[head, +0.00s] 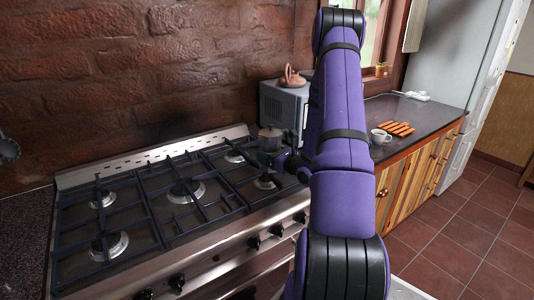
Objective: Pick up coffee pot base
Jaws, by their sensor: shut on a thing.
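The coffee pot base (270,139) looks like a small grey metal pot. It is at the right end of the stove in the head view, over or near the back right burners. My gripper (278,159) is at the pot's lower right side and is shut on it. The fingers are small, dark and partly hidden by my purple arm. I cannot tell whether the pot touches the stove grate or hangs just above it.
The gas stove (150,163) has several burners under black grates. A grey microwave (283,105) with a brown clay teapot (291,77) on top stands behind. The right counter (430,112) holds a white cup (381,137) and orange-brown sticks (397,128). The tiled floor (450,235) is clear.

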